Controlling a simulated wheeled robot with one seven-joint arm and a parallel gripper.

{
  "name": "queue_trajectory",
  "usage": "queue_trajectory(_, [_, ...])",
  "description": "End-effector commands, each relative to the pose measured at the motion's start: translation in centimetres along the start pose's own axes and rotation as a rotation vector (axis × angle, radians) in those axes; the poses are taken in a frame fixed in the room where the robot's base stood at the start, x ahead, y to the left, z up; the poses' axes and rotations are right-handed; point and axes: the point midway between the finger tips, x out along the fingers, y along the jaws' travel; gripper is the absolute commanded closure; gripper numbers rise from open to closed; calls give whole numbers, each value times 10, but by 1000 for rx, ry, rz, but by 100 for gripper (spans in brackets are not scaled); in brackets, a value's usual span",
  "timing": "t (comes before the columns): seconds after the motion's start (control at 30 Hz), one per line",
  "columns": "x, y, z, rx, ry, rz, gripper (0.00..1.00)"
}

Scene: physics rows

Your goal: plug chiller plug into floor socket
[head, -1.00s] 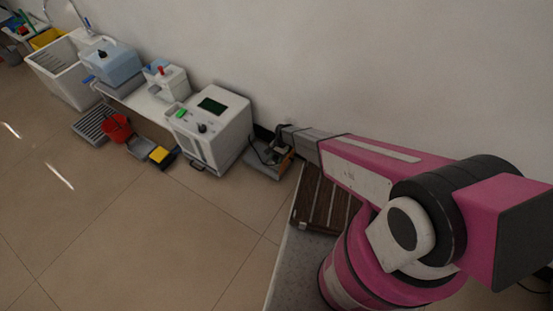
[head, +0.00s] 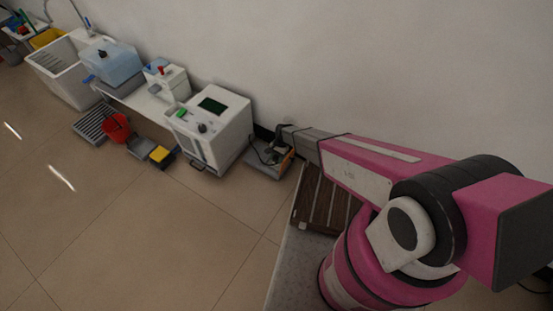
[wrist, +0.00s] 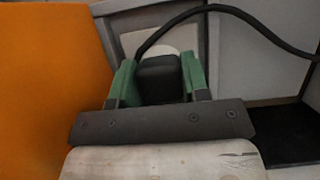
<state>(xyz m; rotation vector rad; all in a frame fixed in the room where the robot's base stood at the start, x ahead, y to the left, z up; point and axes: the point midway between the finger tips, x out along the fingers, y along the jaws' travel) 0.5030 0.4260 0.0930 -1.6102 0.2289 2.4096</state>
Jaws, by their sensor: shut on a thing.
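In the wrist view my gripper (wrist: 158,85) has its two green-padded fingers shut on the black chiller plug (wrist: 160,77), one finger on each side. A black cable rises from behind the plug and arcs off to the right. A pale rounded surface shows just beyond the plug; I cannot tell if it is the socket. In the head view my gripper (head: 278,146) is low by the wall, above a small grey platform (head: 262,165). The white chiller (head: 213,128) with a dark screen stands just left of it. The floor socket cannot be made out.
An orange surface (wrist: 45,90) fills the left of the wrist view. In the head view a brown slatted board (head: 322,205) lies below my arm. A red bucket (head: 116,128), a yellow-topped block (head: 161,155) and a white bench (head: 145,103) are further left. The front floor is clear.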

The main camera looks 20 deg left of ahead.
Motion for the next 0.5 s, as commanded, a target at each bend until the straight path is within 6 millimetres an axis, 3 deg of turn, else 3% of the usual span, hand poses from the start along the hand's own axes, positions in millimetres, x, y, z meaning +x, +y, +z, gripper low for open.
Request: queue_trajectory(0.5, [4, 0, -2, 0, 0, 0, 79])
